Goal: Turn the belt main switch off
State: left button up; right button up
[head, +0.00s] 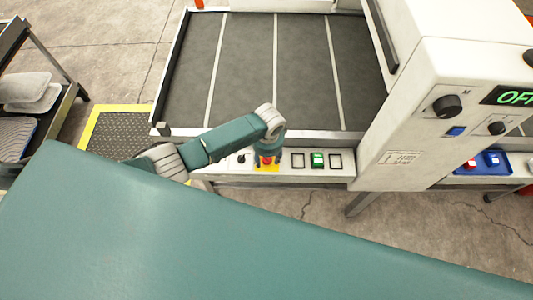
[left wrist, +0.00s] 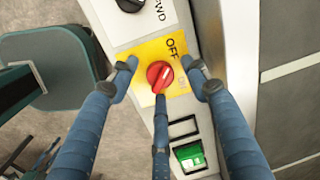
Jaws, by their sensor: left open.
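The belt main switch is a red rotary knob (left wrist: 160,75) on a yellow plate (left wrist: 152,50) marked OFF along one side. A second marking on the plate is partly covered and hard to read. In the head view the red knob (head: 267,160) sits on the conveyor's front rail, partly hidden under my left gripper (head: 268,147). In the left wrist view my left gripper (left wrist: 162,80) is open, with its blue fingers spread around the knob. One fingertip reaches the knob's lower edge; I cannot tell whether it touches. My right gripper is out of view.
A black knob (left wrist: 130,4) and a green switch (left wrist: 192,157) flank the red knob on the rail. The dark belt (head: 275,70) lies behind. A white machine (head: 440,80) with knobs and a green display stands at right. A cart (head: 30,110) stands at left.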

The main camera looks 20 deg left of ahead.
aim_at(267, 163)
pick_arm(q)
notch_tip(267, 163, up, 12)
jog(key=s, duration=0.1)
jog(key=shift+d, duration=0.25)
jog(key=shift+s+f, duration=0.1)
dwell(0.4)
